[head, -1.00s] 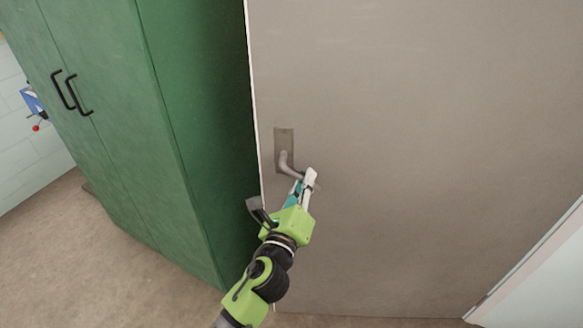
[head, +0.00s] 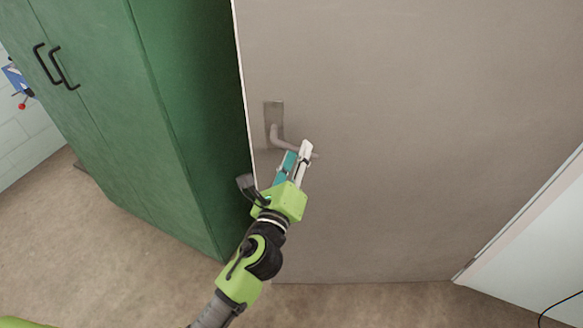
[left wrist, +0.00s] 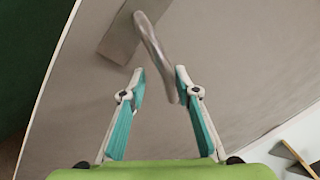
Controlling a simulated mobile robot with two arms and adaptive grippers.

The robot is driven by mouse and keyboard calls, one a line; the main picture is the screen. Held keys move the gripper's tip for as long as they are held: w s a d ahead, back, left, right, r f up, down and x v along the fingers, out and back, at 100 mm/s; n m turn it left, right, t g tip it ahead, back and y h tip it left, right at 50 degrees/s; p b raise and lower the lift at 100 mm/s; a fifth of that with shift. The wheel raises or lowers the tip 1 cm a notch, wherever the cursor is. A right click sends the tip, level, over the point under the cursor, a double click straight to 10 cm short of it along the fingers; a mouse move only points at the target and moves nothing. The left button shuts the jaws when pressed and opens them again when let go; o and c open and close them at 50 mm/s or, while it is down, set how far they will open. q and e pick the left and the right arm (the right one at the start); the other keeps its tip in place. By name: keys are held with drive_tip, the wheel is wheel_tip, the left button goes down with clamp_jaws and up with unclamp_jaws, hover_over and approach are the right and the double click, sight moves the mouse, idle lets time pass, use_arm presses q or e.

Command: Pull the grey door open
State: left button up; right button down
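The grey door (head: 400,130) fills the middle and right of the head view. I cannot tell whether it stands ajar. Its metal lever handle (head: 277,135) sits near its left edge, on a rectangular plate. My left gripper (head: 298,152) is at the free end of the lever. In the left wrist view the lever (left wrist: 153,48) passes between the two fingertips of my left gripper (left wrist: 160,74), close to the right finger. A small gap shows on its left side, so the fingers look open around it. My right gripper is not in view.
A tall green cabinet (head: 100,110) with black handles stands close to the door's left edge. A white panel (head: 530,240) is at the lower right. Bare brown floor (head: 150,270) lies in front of the cabinet and door.

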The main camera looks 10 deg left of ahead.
use_arm(q)
drive_tip(key=s+a, duration=0.1)
drive_tip(key=s, duration=1)
drive_tip(key=shift+s+a+f, duration=0.2)
drive_tip(key=shift+a+f, duration=0.1)
